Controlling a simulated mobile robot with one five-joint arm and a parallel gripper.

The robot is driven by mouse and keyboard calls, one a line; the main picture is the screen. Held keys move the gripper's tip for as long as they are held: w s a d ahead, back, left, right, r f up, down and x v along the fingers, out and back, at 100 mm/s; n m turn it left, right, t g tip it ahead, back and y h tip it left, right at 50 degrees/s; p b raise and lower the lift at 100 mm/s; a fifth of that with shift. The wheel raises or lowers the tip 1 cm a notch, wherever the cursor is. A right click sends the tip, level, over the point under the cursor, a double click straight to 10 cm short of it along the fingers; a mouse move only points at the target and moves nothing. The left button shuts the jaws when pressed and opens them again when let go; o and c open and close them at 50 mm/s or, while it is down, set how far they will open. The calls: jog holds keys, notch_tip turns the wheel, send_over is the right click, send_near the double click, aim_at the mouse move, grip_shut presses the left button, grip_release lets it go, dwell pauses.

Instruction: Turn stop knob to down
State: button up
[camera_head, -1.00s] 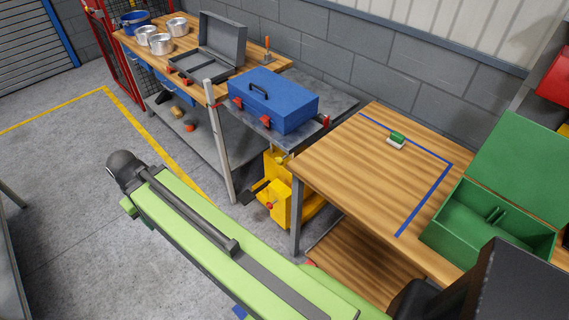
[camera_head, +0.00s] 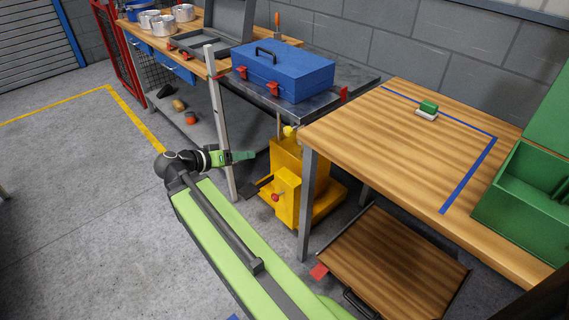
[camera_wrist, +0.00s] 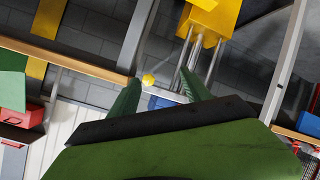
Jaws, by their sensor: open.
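A yellow pedestal unit (camera_head: 287,185) stands under the grey platform, left of the wooden table. A small red knob (camera_head: 275,197) is on its near face, and a yellow ball knob (camera_head: 290,131) is near its top. The frames do not label which is the stop knob. My gripper (camera_head: 252,155) is open and empty, pointing right, left of the unit and apart from it. In the wrist view, a yellow ball (camera_wrist: 148,80) shows between the open fingers (camera_wrist: 160,76), beyond the tips. The yellow body (camera_wrist: 207,22) is at the top there.
A blue toolbox (camera_head: 283,72) sits on the grey platform (camera_head: 350,90). A metal post (camera_head: 219,122) stands just behind my gripper. Floor left is clear.

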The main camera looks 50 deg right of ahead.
aim_at(286, 132)
jog(key=d+m+h+b, duration=0.1)
jog(key=d+b, duration=0.1)
jog(key=d, duration=0.4)
jog(key=s+d+m+h+b, duration=0.1)
jog(key=d+m+h+b, duration=0.1)
jog(key=d, duration=0.5)
jog(key=d+m+h+b, duration=0.1)
jog(key=d+h+b, duration=0.1)
jog(key=d, duration=0.5)
jog(key=shift+s+d+f+g+b, duration=0.1)
jog(key=shift+s+f+g+b, duration=0.1)
jog(key=shift+s+g+b, duration=0.15)
jog(key=shift+d, duration=0.45)
jog(key=shift+c, duration=0.5)
